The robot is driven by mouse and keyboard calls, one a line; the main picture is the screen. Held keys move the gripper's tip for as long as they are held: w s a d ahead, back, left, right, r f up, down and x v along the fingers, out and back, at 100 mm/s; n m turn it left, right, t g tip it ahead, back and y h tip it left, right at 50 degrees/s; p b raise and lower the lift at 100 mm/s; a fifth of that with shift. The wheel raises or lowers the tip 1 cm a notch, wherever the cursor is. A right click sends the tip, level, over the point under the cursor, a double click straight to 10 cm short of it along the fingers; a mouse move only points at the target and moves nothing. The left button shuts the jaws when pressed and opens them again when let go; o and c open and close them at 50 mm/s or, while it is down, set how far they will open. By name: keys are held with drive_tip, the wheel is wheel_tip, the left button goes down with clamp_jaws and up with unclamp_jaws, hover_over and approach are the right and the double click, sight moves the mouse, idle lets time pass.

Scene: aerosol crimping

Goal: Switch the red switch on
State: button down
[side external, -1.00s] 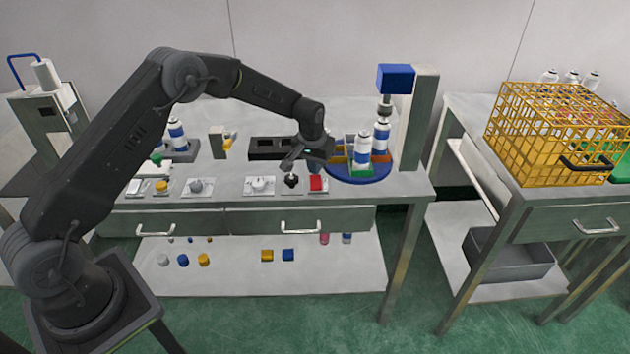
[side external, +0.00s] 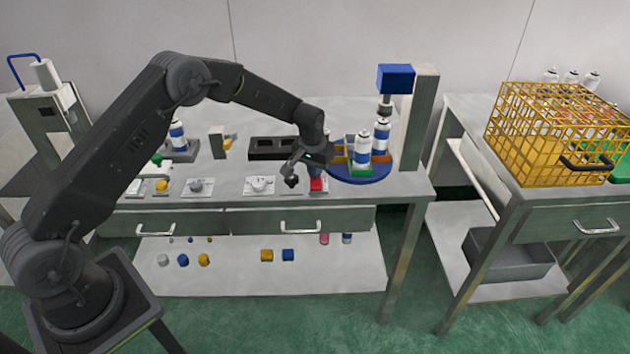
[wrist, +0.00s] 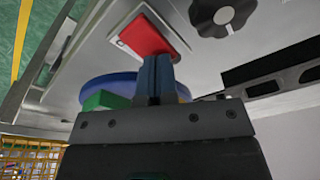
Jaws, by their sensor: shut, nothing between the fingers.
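The red switch (side external: 316,185) sits on a white plate at the front edge of the bench, right of a black knob (side external: 291,181). In the wrist view the red switch (wrist: 146,35) lies just beyond my fingertips. My gripper (side external: 316,172) is low over the back edge of the switch. Its blue fingers (wrist: 155,62) are shut together and empty. They overlap the switch's near edge in the wrist view; I cannot tell whether they touch it. Which way the switch is tilted is not clear.
A blue turntable (side external: 362,176) with spray cans stands close on the right, under the blue-headed press (side external: 396,79). A white knob (side external: 260,184) sits left of the black knob. A dark block with recesses (side external: 272,148) lies behind. A yellow wire crate (side external: 558,130) stands on the right table.

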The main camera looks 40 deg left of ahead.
drive_tip(key=shift+f, duration=0.4)
drive_tip(key=shift+r, duration=3.55)
